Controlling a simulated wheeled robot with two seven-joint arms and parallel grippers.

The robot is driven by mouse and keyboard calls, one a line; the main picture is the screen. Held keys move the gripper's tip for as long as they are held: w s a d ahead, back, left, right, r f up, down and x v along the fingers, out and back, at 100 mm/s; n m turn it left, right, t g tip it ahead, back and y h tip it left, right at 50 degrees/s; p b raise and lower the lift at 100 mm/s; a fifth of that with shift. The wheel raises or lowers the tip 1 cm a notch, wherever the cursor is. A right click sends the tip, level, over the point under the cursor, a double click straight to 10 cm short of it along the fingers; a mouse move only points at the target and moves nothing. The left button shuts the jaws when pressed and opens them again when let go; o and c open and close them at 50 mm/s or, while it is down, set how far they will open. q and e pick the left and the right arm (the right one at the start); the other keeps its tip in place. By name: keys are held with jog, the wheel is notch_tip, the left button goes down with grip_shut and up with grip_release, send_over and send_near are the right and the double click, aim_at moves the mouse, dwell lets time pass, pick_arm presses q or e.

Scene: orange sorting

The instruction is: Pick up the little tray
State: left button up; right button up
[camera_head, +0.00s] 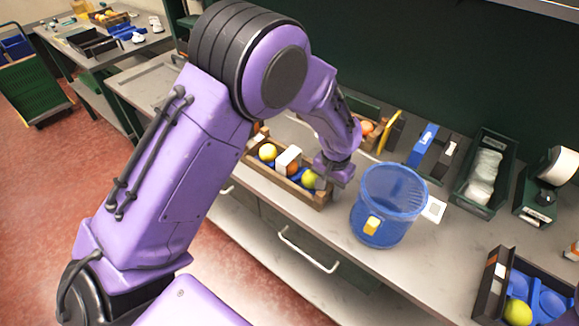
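A small wooden tray (318,200) stands on the counter, holding yellow-green fruit (268,152), an orange fruit partly hidden by a white box (288,157), and another yellow-green fruit (310,179). My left gripper (330,183) points down at the tray's right end, beside the nearest fruit. Its fingers are small and partly hidden, so I cannot tell whether they are open or touch the tray. My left arm hides the tray's far left part. A second, dark tray (489,289) with blue round hollows and a yellow fruit (517,312) is at the lower right. My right gripper does not show.
A blue see-through bucket (387,212) with a yellow label stands just right of my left gripper. Dark green bins (486,168) and a blue-and-black box (424,143) line the counter's back. Drawers with a handle (308,252) are below. Bare counter (445,240) lies right of the bucket.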

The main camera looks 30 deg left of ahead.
pick_arm(q)
grip_shut()
jog(key=shift+r, duration=0.1)
